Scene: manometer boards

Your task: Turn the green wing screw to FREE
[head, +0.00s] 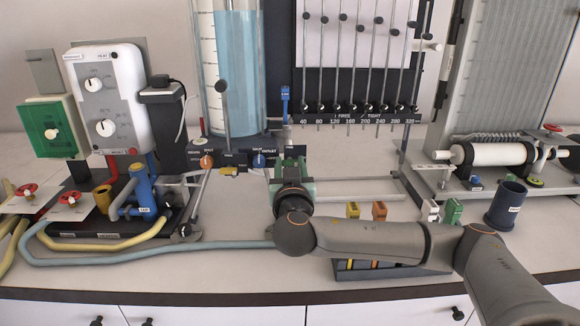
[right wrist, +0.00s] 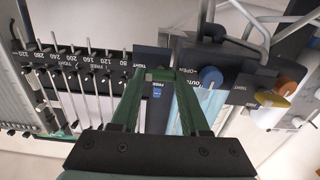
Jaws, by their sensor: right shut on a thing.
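The green wing screw (right wrist: 158,75) shows in the right wrist view as a short green bar on the dark strip, between my fingertips. My right gripper (right wrist: 160,80) has green fingers and is shut on the screw. In the head view my right gripper (head: 290,158) reaches the board's base right of the blue knob and hides the screw. The wings' exact angle is hard to tell. My left gripper is not in view.
Left of my gripper are a blue knob (head: 259,160), an orange knob (head: 206,161) and a yellow handle (head: 230,170). The row of thin tubes stands right. My right arm passes over a dark rack (head: 350,270) of coloured blocks. A dark cup (head: 507,205) stands right.

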